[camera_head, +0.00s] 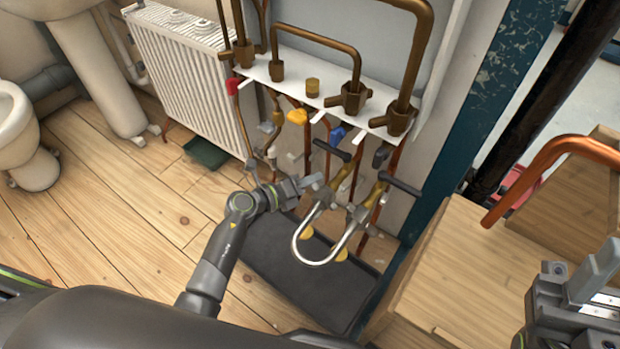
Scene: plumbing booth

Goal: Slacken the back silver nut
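A silver U-shaped hose (318,262) hangs below the pipework, with its two ends joined to brass valves (345,172). A silver nut (322,197) sits at its left end and another silver nut (360,213) at its right end. They are small, and I cannot tell which is the back one. My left gripper (313,183) is just left of the left nut, level with its upper part. I cannot tell whether it touches the nut or whether its fingers are open. My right gripper (600,280) is at the lower right edge, partly cut off, far from the nuts.
Black lever handles (400,183) stick out beside the valves. A white shelf (300,88) carries brass pipes above. A dark tray (300,275) lies on the floor below. A wooden box (470,265) with a copper pipe (555,160) stands right. Wooden floor (120,220) is clear at left.

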